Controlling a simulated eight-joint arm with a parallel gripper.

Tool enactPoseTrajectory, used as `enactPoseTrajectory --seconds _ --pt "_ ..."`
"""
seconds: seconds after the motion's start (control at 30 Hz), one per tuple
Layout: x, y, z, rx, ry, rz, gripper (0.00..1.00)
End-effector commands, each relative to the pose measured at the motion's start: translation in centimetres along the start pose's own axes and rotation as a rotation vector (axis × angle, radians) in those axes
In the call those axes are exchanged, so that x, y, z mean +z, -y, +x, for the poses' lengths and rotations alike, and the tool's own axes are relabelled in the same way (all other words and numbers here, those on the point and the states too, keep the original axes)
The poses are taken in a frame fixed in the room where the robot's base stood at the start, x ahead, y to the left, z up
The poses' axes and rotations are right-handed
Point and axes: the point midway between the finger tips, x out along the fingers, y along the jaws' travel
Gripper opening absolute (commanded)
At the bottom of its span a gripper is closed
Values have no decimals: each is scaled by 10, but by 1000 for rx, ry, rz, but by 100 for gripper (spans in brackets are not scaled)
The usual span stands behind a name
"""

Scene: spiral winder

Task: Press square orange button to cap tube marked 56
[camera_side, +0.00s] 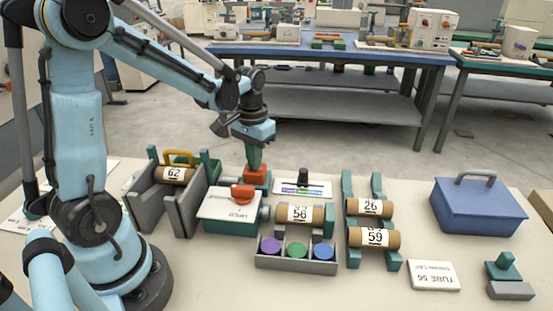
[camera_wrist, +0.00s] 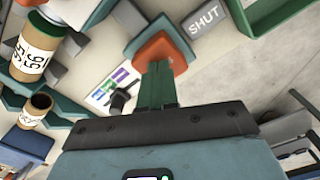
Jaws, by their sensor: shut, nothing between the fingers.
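My gripper (camera_side: 254,167) is shut and empty, pointing down. Its green fingertips (camera_wrist: 158,66) meet the square orange button (camera_side: 256,177) in both views; I cannot tell whether the button is pressed down. The button (camera_wrist: 152,47) sits on a green base, with a "SHUT" label (camera_wrist: 204,20) beside it. The brown tube marked 56 (camera_side: 300,214) lies level in the winder, right of the white-topped green box (camera_side: 230,206) with a red-orange handle. Purple, green and blue round caps (camera_side: 297,250) sit in a grey tray in front of the tube.
Tubes marked 26 (camera_side: 370,207) and 59 (camera_side: 374,237) lie on a green rack to the right. Tube 62 (camera_side: 175,175) rests in a grey stand at left. A blue lidded box (camera_side: 478,208) and a "TUBE 56" card (camera_side: 433,275) are at right. A slider panel (camera_side: 303,189) is near the button.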

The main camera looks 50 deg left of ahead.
Motion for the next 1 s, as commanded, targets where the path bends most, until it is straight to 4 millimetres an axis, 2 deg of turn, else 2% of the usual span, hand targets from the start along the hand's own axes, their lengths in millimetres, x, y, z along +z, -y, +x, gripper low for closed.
enactPoseTrajectory --seconds 0.7,1.0 --pt "0 0 -52 0 0 0 0" --pt "0 0 -60 0 0 0 0"
